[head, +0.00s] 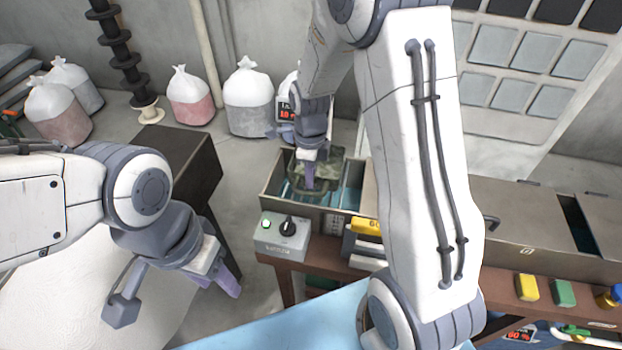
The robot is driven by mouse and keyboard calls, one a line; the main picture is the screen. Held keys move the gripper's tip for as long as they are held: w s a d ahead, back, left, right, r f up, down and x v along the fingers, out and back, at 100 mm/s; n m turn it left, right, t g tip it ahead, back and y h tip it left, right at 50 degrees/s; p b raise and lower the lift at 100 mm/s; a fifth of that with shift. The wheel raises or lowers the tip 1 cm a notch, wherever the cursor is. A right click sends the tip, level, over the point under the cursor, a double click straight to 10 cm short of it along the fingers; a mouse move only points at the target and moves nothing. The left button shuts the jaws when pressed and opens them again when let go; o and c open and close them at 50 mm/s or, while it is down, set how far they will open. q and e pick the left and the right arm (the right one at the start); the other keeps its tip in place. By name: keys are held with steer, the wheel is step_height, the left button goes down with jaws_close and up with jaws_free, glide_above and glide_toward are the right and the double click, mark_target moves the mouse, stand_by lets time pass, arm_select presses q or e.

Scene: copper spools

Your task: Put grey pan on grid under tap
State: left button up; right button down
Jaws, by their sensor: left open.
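My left gripper (226,282) hangs open and empty at the lower left, beside the brown bench. My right gripper (310,175) points down into an open tank (302,207) on the bench. A dark grey-green thing with a rim (329,172) sits in the tank around its fingertips; I cannot tell whether it is the grey pan. Whether the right fingers grip it is too small to tell. I make out no tap and no grid; my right arm covers much of the middle.
A control box (281,236) with a black knob stands before the tank. Lidded tanks (540,225) run along the bench (335,262) to the right. Yellow (527,287) and green (563,293) blocks lie at its front edge. Bags (248,100) stand by the back wall.

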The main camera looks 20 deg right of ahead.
steer(key=shift+w+d, duration=0.1)
steer(key=shift+w, duration=0.1)
step_height(320, 180, down, 3)
steer(key=shift+p, duration=0.8)
steer(key=shift+f, duration=0.25)
steer(key=shift+f, duration=0.2)
steer(key=c, duration=1.1)
jaws_free()
steer(key=shift+r, duration=0.1)
